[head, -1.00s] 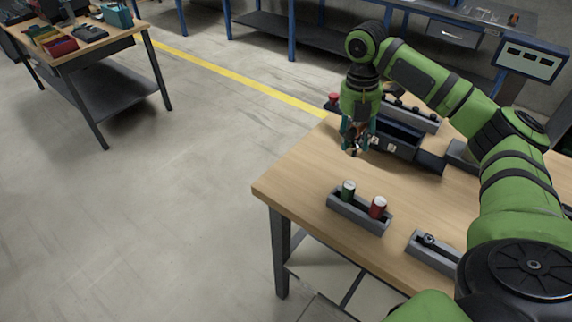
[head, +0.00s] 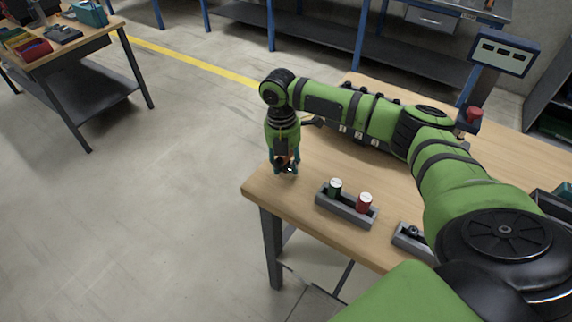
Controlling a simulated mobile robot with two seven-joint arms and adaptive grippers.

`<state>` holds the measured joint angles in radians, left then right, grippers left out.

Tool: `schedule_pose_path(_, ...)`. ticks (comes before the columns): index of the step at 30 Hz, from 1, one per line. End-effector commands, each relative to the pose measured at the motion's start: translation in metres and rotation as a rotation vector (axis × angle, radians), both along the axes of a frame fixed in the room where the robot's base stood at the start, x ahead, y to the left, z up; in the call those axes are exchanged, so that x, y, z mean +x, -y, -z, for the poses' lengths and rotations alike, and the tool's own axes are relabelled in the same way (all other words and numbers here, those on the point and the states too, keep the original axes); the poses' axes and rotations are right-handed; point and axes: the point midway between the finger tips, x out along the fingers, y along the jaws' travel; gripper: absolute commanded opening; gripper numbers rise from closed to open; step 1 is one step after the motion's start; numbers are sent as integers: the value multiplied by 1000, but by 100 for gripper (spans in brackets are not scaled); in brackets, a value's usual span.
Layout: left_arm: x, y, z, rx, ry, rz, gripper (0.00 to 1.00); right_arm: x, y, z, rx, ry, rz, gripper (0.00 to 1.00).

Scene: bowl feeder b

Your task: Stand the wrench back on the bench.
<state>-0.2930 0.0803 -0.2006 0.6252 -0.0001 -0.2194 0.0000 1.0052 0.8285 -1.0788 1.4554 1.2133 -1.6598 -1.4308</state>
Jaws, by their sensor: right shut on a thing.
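My right gripper (head: 286,167) points down over the near-left corner area of the wooden bench (head: 290,203). It is shut on the wrench, of which only a small dark part shows between the fingers. The rest is hidden or too small to make out. The fingertips are close to the bench top, but I cannot tell whether the wrench touches it. My left gripper is not in view.
A grey tray (head: 343,208) with a green can (head: 335,188) and a red can (head: 365,202) stands right of the gripper. Another grey tray (head: 416,246) is farther right. My arm partly covers items behind. Bare wood lies around the gripper; the bench edge is close.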

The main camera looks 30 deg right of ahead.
Motion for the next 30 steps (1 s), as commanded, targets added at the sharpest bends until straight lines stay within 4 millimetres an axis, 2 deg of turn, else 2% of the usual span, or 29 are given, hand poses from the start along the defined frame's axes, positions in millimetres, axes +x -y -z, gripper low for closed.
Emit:
schedule_pose_path(1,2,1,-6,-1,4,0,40,-1,0,6,-1,-4,1,0)
schedule_pose_path(6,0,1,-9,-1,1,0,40,0,1,22,-1,0,0,0)
schedule_pose_path(16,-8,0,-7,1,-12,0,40,0,0,26,0,0,-1,0)
schedule_pose_path(17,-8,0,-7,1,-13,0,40,-1,1,27,0,-1,-1,44)
schedule_pose_path(18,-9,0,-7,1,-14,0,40,-1,0,26,0,0,-1,60)
schedule_pose_path(19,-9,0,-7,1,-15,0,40,-1,0,26,0,0,-1,64)
schedule_pose_path(30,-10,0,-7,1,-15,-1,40,0,1,23,0,1,-1,64)
